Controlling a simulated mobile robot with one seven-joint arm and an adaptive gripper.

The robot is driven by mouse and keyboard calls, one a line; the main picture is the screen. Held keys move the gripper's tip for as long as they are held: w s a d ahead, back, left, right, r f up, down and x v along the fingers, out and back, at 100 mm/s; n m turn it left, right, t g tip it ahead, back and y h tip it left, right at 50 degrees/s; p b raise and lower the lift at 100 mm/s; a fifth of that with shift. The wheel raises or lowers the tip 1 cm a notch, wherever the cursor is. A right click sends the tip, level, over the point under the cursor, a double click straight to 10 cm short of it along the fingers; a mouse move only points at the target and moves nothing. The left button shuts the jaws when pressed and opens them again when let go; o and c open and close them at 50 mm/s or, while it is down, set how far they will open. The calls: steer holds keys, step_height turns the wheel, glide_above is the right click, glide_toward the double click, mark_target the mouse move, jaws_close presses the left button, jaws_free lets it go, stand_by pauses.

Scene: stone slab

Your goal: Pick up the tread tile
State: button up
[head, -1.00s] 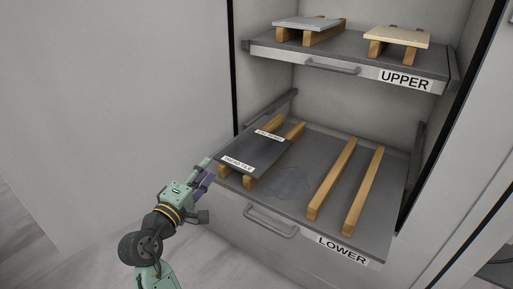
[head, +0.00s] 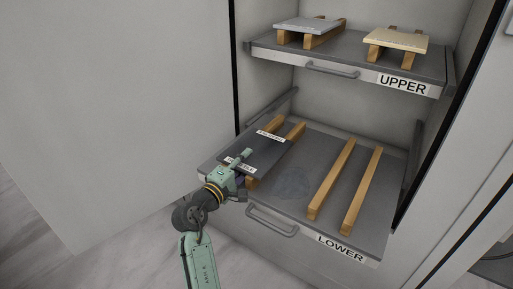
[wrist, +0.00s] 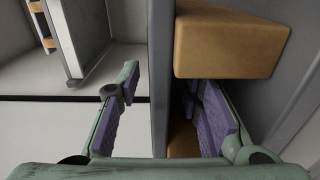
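The tread tile, a dark flat slab with white labels (head: 263,146), lies across two wooden bars on the left of the lower drawer. My gripper (head: 242,160) is at the tile's near end and hides part of the near label. In the wrist view, the tile (wrist: 160,60) shows edge-on as a grey strip between my gripper's two purple-padded fingers (wrist: 168,88). The fingers are open, one on each side of the slab, with gaps visible beside it. A wooden bar (wrist: 230,42) is close to the right finger.
The lower drawer (head: 320,240) is pulled out; two bare wooden bars (head: 345,190) stand on its right, with a dark round patch (head: 291,183) between the pairs. The upper drawer (head: 350,55) above holds a grey tile (head: 306,24) and a cream tile (head: 398,40) on bars.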

steer(key=shift+w, duration=0.1)
jaws_close()
stand_by(0.4)
steer(key=shift+r, duration=0.1)
stand_by(0.3)
